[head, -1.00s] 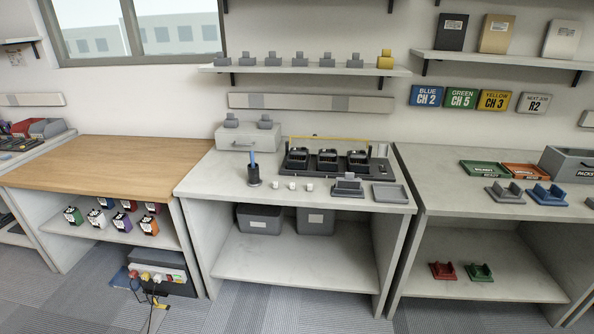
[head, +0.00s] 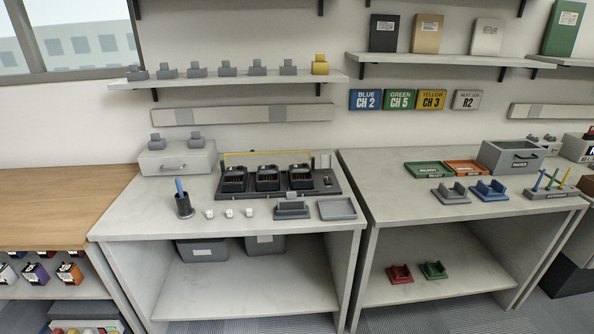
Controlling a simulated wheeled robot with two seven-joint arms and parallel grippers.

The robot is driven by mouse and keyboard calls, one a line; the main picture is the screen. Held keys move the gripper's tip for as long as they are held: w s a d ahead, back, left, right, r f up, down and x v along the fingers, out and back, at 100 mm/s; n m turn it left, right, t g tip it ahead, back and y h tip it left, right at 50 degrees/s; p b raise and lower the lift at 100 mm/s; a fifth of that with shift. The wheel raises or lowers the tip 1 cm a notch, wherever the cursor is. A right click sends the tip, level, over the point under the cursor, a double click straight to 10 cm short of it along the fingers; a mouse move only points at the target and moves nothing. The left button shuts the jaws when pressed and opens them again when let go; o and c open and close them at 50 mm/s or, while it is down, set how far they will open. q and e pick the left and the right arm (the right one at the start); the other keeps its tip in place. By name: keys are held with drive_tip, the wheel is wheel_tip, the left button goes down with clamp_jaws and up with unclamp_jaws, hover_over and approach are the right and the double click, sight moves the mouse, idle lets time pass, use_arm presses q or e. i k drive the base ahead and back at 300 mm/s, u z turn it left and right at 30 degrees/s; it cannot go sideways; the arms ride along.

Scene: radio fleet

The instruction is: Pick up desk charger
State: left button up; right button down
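Several cradle-shaped pieces could be the desk charger; no label tells which. A grey cradle (head: 291,209) stands at the front of the middle bench. A dark charging base (head: 322,180) with three black pockets (head: 267,179) lies behind it. On the right bench are a grey cradle (head: 450,194) and a blue cradle (head: 488,191). A red cradle (head: 399,274) and a green cradle (head: 433,271) sit on the lower shelf. Smaller grey pieces (head: 197,70) and a yellow one (head: 320,66) line the wall shelf. Neither gripper is in view.
The middle bench (head: 130,222) also holds a pen cup (head: 184,205), small white pieces (head: 229,212), an empty grey tray (head: 337,209) and a drawer box (head: 177,161). The right bench (head: 400,230) has green and orange trays and a grey bin (head: 512,158). Its front left is clear.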

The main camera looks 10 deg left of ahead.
sight(234, 180)
drive_tip(key=z, duration=0.4)
drive_tip(key=i, duration=1.65)
drive_tip(key=u, duration=1.25)
drive_tip(key=i, duration=0.45)
drive_tip(key=u, duration=0.45)
